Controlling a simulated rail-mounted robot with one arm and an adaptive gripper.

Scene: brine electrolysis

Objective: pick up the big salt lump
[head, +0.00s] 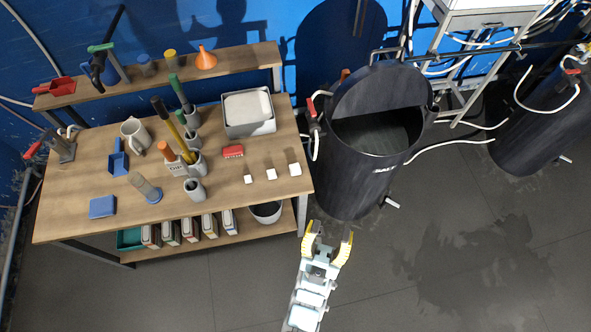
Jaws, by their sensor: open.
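Three white salt lumps sit in a row on the right part of the wooden table in the head view. The big salt lump (295,169) is the rightmost, close to the table's right edge. The middle lump (271,174) and the smallest lump (248,179) are to its left. My gripper (329,234) is open, with yellow fingers apart and nothing seen between them. It is below and to the right of the big lump in the picture, off the table's right front corner and in front of the dark tank.
A dark open tank (366,178) with a raised lid stands right of the table (90,222). A red block (233,151) and a white-filled tray (250,130) lie behind the lumps. A grey cup (195,190) stands to their left. Tabletop in front of the lumps is clear.

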